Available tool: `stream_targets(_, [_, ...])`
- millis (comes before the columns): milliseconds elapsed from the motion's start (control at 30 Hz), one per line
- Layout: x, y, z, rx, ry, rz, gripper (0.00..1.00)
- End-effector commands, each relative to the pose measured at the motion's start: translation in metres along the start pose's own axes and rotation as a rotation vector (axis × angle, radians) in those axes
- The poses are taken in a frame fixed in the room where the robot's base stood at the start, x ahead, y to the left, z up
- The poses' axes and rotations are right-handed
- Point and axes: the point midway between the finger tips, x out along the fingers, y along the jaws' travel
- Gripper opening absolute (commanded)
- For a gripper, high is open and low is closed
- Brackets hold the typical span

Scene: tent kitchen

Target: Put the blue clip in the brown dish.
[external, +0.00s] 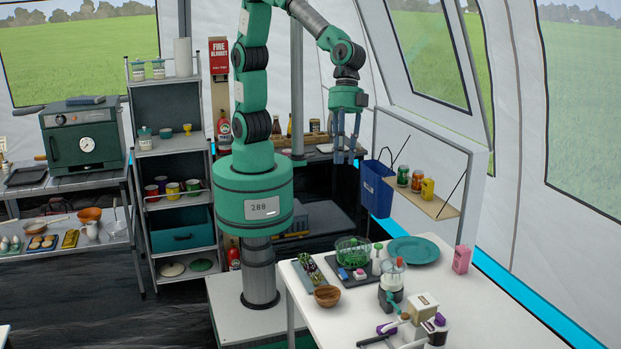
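A brown wooden dish (327,296) sits on the white table near its left edge. A small blue item (343,274) lies behind and to the right of the dish, beside a pinkish item; it may be the blue clip, but it is too small to tell. My gripper (347,158) hangs high above and behind the table, fingers pointing down. Its fingers are apart with nothing visible between them. It is well away from the dish and the blue item.
A green basket (353,251), a teal plate (413,250), a blender-like device (392,285) and a pink container (462,259) crowd the table. A wooden wall shelf (425,200) with jars and a blue bin (377,188) stand close to my gripper. The table's front right is clear.

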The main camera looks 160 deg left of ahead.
Motion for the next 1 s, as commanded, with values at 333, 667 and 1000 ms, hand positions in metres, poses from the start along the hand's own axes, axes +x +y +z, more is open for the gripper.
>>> stream_targets(333, [-0.072, 0.083, 0.059, -0.007, 0.016, -0.053, 0.25])
stream_targets(667, [-0.119, 0.139, 0.132, -0.024, 0.046, -0.106, 0.25])
stream_targets(1000, [-0.148, 0.173, 0.213, -0.053, 0.096, -0.156, 0.25])
